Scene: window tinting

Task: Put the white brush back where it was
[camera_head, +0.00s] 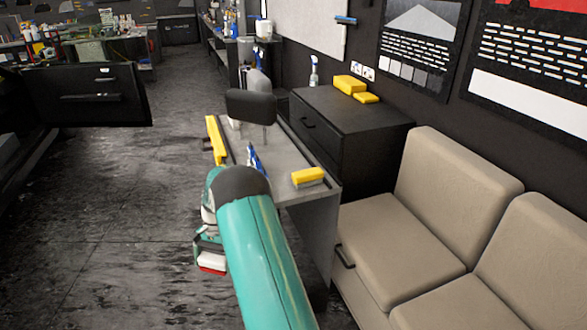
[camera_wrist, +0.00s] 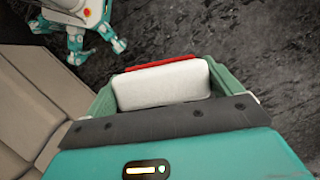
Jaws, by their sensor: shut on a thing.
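My gripper (camera_wrist: 160,95) is shut on the white brush (camera_wrist: 163,87), a white block with a red strip along its far edge in the wrist view. The brush sits between the two green fingers, one at each end. In the head view my gripper (camera_head: 207,248) hangs over the floor, left of and in front of the grey table (camera_head: 290,158). The brush shows there as a small white and red piece (camera_head: 212,264) under the gripper. My teal arm hides the table's near left part.
On the table lie a yellow block (camera_head: 308,176), a blue-handled tool (camera_head: 254,160) and a long yellow piece (camera_head: 215,140) at the left edge. A black cabinet (camera_head: 345,130) and a beige sofa (camera_head: 400,235) stand at right. The floor at left is clear.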

